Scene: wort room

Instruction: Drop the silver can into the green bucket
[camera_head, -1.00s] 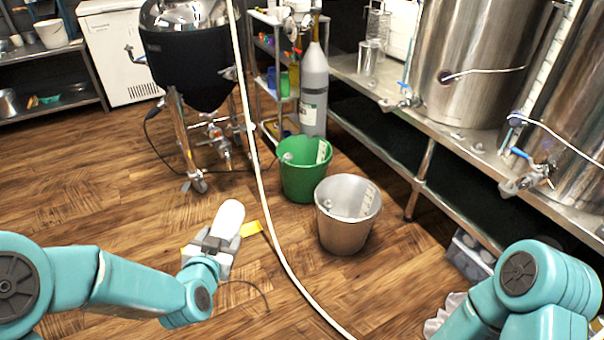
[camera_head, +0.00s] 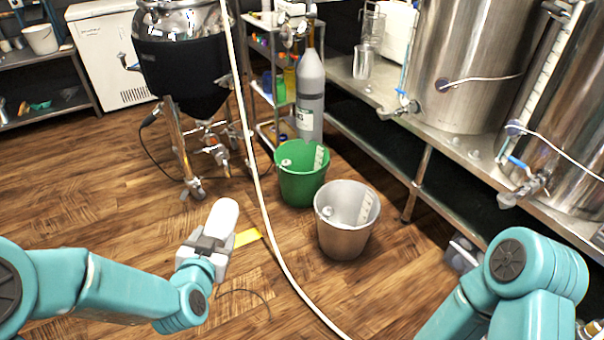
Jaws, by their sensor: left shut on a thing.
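My left gripper (camera_head: 208,246) is shut on the silver can (camera_head: 221,218), which looks pale and near white in this light. The can points up and away from the jaws, tilted slightly, above the wooden floor. The green bucket (camera_head: 300,187) stands on the floor beyond the can and to its right, with a small pale item inside. A hanging pale hose passes between the can and the bucket in the picture. My right arm shows at the lower right, but its gripper is out of view.
The pale hose (camera_head: 263,215) hangs down to the floor. A yellow piece (camera_head: 247,237) lies on the floor. A steel bench (camera_head: 440,140) with kettles borders the right.

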